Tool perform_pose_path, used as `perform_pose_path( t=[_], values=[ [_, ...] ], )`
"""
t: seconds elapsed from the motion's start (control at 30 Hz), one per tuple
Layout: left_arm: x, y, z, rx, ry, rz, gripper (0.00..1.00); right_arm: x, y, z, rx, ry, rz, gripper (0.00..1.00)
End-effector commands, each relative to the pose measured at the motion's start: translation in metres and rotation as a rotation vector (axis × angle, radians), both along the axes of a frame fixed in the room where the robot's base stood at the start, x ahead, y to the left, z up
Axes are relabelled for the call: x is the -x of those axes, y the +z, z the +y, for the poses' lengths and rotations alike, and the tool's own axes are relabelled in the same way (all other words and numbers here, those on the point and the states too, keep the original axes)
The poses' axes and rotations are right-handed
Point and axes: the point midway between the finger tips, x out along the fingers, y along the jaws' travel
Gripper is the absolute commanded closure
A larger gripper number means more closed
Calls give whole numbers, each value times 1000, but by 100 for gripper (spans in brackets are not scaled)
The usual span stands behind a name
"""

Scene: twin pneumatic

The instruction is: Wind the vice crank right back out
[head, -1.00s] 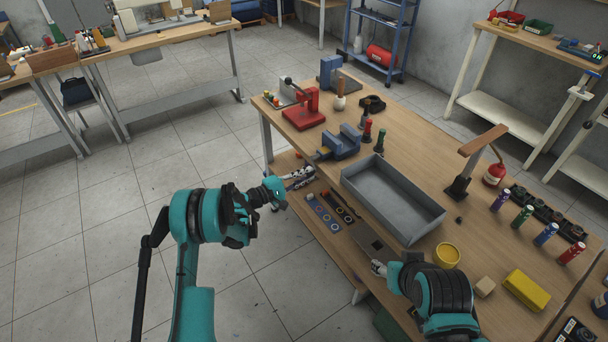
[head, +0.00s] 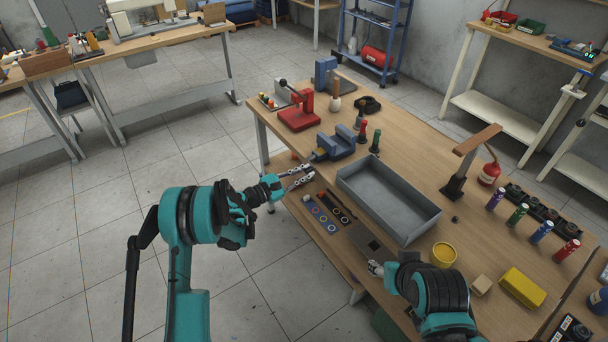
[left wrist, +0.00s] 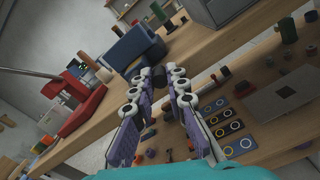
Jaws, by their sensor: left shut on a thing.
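The blue vice (head: 335,144) stands at the table's near-left edge; it also shows in the left wrist view (left wrist: 137,48), just beyond my fingertips. Its crank is at the end facing my gripper and is mostly hidden by the fingers. My left gripper (head: 312,172) reaches in from the left at the table edge. In the left wrist view its two fingers (left wrist: 170,78) come close together at the vice's near end, shut on the crank. My right gripper (head: 376,268) is low over the table's front edge, far from the vice; its fingers are too small to read.
A red press (head: 299,112) stands behind the vice. Panels with rings (head: 319,214) lie near the front edge. Floor left of the table is clear.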

Motion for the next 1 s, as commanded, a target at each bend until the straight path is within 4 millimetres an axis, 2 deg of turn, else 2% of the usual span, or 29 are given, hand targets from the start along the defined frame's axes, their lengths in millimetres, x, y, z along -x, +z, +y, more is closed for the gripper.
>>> perform_pose_path(
  t=[0.73, 0.77, 0.8, 0.83, 1.0],
  values=[
    [0, 4, 0, 50, 1, 68, 100, 0, 0, 0, 0, 0, 0, 50],
    [0, 4, 0, 50, 1, 68, 78, 0, 0, 0, 0, 0, 0, 50],
    [0, 4, 0, 50, 1, 68, 68, 0, 0, 0, 0, 0, 0, 50],
    [0, 4, 0, 50, 1, 68, 65, 0, 0, 0, 0, 0, 0, 50],
    [0, 4, 0, 50, 1, 68, 65, 0, 0, 0, 0, 0, 0, 50]
  ],
)
